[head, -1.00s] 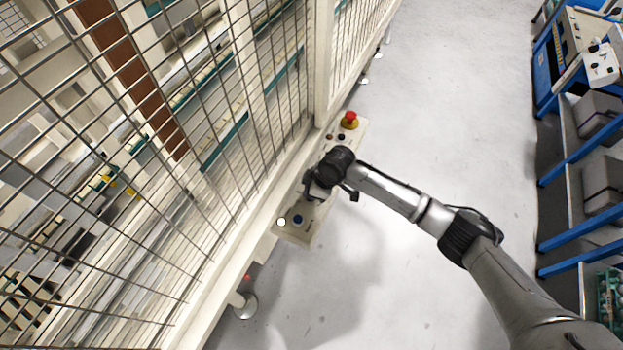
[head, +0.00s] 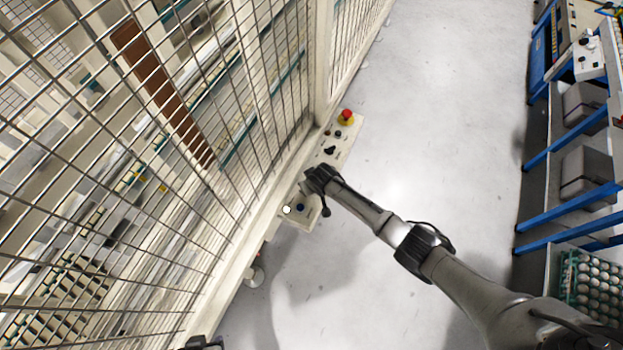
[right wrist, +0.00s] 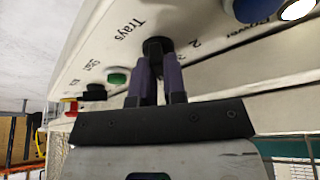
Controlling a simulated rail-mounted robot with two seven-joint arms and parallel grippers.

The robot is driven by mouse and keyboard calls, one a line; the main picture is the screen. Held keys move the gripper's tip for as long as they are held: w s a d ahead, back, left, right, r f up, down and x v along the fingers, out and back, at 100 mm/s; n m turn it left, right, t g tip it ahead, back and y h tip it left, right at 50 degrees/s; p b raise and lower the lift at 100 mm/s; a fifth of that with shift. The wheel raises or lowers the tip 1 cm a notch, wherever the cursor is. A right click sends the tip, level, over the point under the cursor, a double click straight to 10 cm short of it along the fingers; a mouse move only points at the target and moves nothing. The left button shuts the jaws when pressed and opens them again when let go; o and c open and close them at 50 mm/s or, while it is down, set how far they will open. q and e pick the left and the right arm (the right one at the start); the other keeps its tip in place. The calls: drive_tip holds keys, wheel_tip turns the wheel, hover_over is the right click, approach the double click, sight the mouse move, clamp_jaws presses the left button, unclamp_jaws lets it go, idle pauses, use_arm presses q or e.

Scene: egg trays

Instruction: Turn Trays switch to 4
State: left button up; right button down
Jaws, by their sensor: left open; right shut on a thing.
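The Trays switch is a black knob (right wrist: 157,46) under the label "Trays" on a cream control panel (right wrist: 105,50), with a "2" printed to its right. In the right wrist view, my right gripper (right wrist: 159,66) has its two purple-grey fingers shut on this knob. The knob's pointer and its exact setting are hidden. In the head view, my right wrist (head: 320,180) is over the lower part of the panel (head: 343,133) and hides the switch. A dark part of my left gripper (head: 205,343) shows at the bottom edge, open, away from the panel.
The panel also has a red emergency button (head: 347,116), a blue button (head: 300,207) and a white lamp (head: 286,209). A green button (right wrist: 118,77) is beside the knob. A mesh fence (head: 200,130) runs along the left. Egg trays (head: 592,285) are at right. The floor between is clear.

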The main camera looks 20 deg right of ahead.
drive_tip(key=shift+a+m+h+p, duration=0.1)
drive_tip(key=shift+m+h+p, duration=0.2)
drive_tip(key=shift+m+p, duration=0.35)
drive_tip(key=shift+m, duration=0.35)
drive_tip(key=c, duration=1.2)
unclamp_jaws()
